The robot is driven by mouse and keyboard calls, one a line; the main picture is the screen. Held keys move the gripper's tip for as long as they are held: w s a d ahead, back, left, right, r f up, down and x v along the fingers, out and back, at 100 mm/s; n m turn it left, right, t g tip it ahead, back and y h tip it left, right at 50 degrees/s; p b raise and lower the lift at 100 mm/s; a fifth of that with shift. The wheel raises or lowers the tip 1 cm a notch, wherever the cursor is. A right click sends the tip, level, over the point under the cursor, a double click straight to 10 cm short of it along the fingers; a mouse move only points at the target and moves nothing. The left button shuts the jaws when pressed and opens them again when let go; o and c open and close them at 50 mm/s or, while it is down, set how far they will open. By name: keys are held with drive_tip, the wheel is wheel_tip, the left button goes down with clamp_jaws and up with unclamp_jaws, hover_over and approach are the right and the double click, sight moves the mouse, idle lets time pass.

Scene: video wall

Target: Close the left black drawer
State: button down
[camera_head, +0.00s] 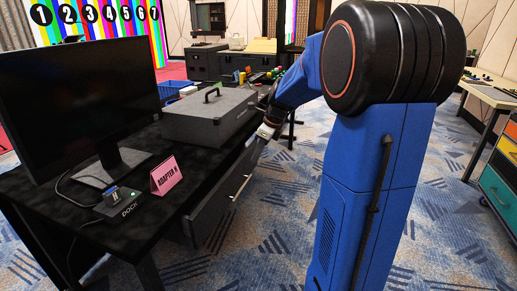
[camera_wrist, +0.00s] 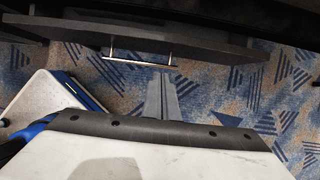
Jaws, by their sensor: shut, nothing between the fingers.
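The black drawer (camera_head: 215,205) is under the right side of the black desk (camera_head: 60,212). Its front stands out from under the desk top. It carries a silver bar handle (camera_head: 241,187). In the wrist view the drawer front (camera_wrist: 205,48) runs across the top, with the handle (camera_wrist: 140,61) on its near side. My gripper (camera_wrist: 168,76) is shut and empty, its fingertips close to the right end of the handle. I cannot tell whether they touch it. In the head view my gripper (camera_head: 266,132) is partly hidden near the drawer's far end; the drawer's inside is hidden.
On the desk are a monitor (camera_head: 75,95), a grey case (camera_head: 210,115), a dock (camera_head: 119,203) and a pink "ADAPTER" card (camera_head: 165,177). A cabinet with coloured drawers (camera_head: 496,190) stands at the right. Carpet (camera_head: 285,215) is clear beside the drawer.

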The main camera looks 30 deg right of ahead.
drive_tip(key=w+f, duration=0.1)
drive_tip(key=w+a+f, duration=0.2)
drive_tip(key=f, duration=0.1)
drive_tip(key=shift+w+a, duration=0.1)
drive_tip(key=shift+a, duration=0.15)
drive_tip(key=shift+w+a, duration=0.45)
drive_tip(key=shift+w, duration=0.1)
